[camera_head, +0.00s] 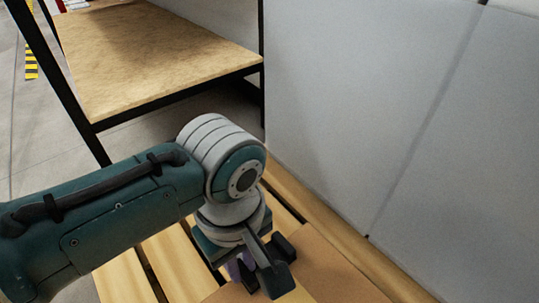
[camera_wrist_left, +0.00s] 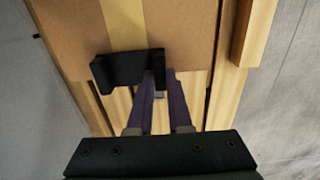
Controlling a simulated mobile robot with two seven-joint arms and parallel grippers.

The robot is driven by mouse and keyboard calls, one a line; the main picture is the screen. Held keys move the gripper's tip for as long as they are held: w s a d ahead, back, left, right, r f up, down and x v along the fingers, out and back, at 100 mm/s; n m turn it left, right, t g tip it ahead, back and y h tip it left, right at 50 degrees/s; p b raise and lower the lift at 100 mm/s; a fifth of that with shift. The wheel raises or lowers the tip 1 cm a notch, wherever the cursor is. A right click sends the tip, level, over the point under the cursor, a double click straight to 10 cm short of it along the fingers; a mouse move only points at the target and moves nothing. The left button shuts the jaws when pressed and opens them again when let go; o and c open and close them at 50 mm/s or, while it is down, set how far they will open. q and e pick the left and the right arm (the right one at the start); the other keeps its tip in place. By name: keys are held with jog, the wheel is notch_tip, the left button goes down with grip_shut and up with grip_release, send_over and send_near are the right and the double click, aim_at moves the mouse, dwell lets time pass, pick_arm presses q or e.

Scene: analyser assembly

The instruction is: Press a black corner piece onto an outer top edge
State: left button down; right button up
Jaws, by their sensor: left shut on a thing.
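My left gripper (camera_head: 242,268) points down over the wooden slats, its purple fingers partly hidden by my wrist in the head view. In the left wrist view its fingers (camera_wrist_left: 160,82) are close together and shut on a black corner piece (camera_wrist_left: 128,69). The piece extends left from the fingertips and overlaps the near edge of a brown cardboard box (camera_wrist_left: 185,30) with a yellowish tape strip. I cannot tell whether it touches the box. The cardboard also shows in the head view (camera_head: 325,270). My right gripper is out of view.
A slatted wooden pallet (camera_head: 125,278) lies under my left gripper. A tall light grey panel (camera_head: 350,110) stands close on the right. A wooden-topped table (camera_head: 150,60) with a black frame stands behind. Grey floor (camera_head: 35,120) is free at the far left.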

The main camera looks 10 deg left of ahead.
pick_arm(q)
jog(key=shift+f, duration=0.45)
dwell(0.3)
jog(key=c, duration=0.8)
grip_release()
jog(key=shift+o, duration=0.2)
jog(key=shift+r, duration=0.1)
notch_tip(320, 180, up, 7)
jog(key=p, duration=0.8)
